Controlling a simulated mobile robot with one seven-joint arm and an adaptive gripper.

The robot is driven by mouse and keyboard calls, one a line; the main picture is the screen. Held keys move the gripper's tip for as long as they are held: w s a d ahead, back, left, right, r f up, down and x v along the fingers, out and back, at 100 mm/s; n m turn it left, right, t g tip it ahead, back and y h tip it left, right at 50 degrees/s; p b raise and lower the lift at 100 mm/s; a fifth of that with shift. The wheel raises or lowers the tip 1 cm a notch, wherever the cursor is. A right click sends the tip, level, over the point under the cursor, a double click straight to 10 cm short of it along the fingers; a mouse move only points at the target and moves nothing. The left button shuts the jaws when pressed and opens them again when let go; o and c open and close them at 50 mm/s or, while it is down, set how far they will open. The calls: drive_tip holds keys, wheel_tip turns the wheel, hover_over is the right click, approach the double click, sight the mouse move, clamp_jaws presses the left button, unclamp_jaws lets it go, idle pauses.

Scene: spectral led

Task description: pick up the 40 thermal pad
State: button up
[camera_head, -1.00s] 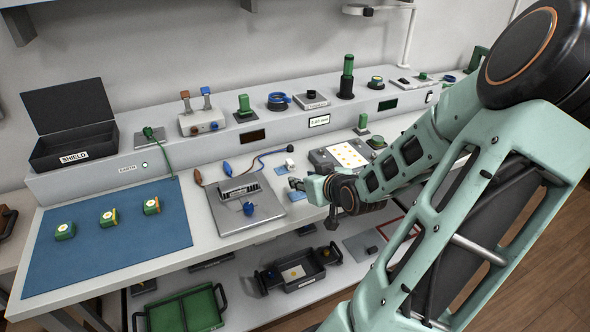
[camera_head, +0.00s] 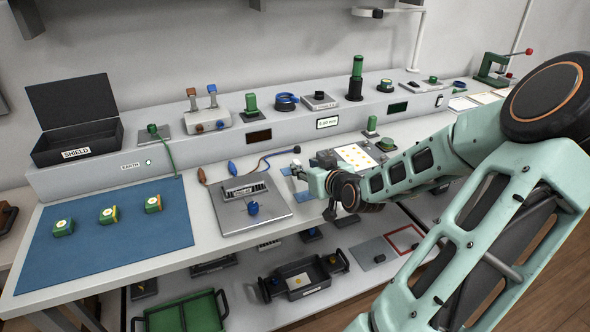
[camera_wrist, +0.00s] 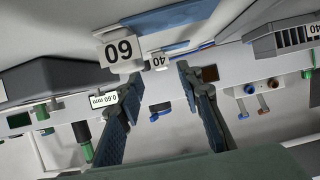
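A small white block marked 40 (camera_wrist: 160,61) shows upside down in the wrist view, beside a thin blue strip (camera_wrist: 180,52). It lies beyond and between the fingertips of my gripper (camera_wrist: 150,80), apart from both. The gripper is open and empty. A larger, nearer white block marked 60 (camera_wrist: 120,48) is close to one fingertip, by a wide blue pad (camera_wrist: 175,18). In the head view my gripper (camera_head: 298,169) is low over the bench, right of the grey plate. The 40 mark cannot be read there.
The grey plate (camera_head: 270,212) holds a finned part and a blue knob. A tray with a light, dotted sheet (camera_head: 355,156) lies right of the gripper. The raised back shelf (camera_head: 225,144) carries several instruments. The blue mat (camera_head: 75,247) is at left.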

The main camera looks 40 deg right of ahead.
sight(299, 164)
drive_tip(key=b+x, duration=0.1)
drive_tip(key=x, duration=0.3)
drive_tip(key=shift+w+a+f, duration=0.1)
drive_tip(key=shift+w+f, duration=0.1)
clamp_jaws()
